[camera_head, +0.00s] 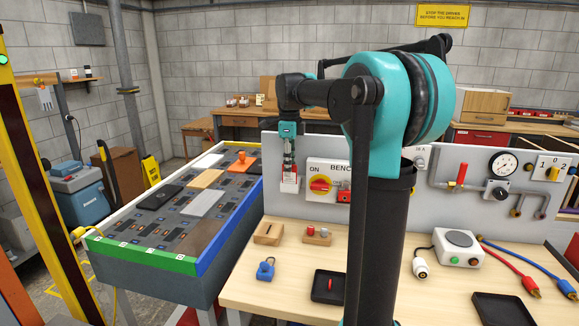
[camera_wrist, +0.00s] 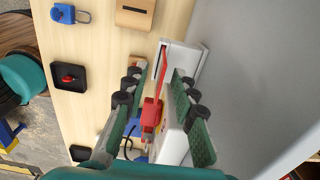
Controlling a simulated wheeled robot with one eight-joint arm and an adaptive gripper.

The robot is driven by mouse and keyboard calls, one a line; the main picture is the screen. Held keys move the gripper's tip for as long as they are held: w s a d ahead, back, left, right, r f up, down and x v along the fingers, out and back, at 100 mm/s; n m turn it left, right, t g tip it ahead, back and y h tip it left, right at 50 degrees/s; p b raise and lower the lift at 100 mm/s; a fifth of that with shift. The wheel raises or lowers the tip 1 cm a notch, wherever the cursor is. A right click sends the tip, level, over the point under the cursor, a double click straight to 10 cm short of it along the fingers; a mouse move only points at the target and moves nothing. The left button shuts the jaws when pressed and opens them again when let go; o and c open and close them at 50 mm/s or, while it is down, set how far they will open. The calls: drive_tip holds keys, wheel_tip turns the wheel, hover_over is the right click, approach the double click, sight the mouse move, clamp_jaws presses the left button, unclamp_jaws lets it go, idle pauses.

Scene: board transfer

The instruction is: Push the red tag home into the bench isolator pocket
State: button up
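My gripper (camera_head: 289,160) points down just above the pocket. In the wrist view its green fingers (camera_wrist: 157,75) stand apart on both sides of the tag, with gaps visible.
On the bench are a slotted wooden block (camera_head: 268,233), a blue padlock (camera_head: 265,270), a small block with a red top (camera_head: 317,236) and a black tray (camera_head: 316,293) holding a red piece. The grey panel (camera_wrist: 250,70) stands close beside my gripper.

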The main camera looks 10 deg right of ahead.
wheel_tip(320, 180, up, 12)
idle(0.7)
drive_tip(key=shift+c, duration=0.2)
drive_tip(key=shift+f, duration=0.15)
drive_tip(key=shift+c, duration=1.1)
wheel_tip(320, 180, down, 2)
drive_tip(key=shift+f+n, duration=0.1)
drive_tip(key=shift+n, duration=0.7)
clamp_jaws()
drive_tip(key=shift+f, duration=2.9)
drive_tip(key=shift+f, duration=0.6)
drive_tip(key=shift+r, duration=0.1)
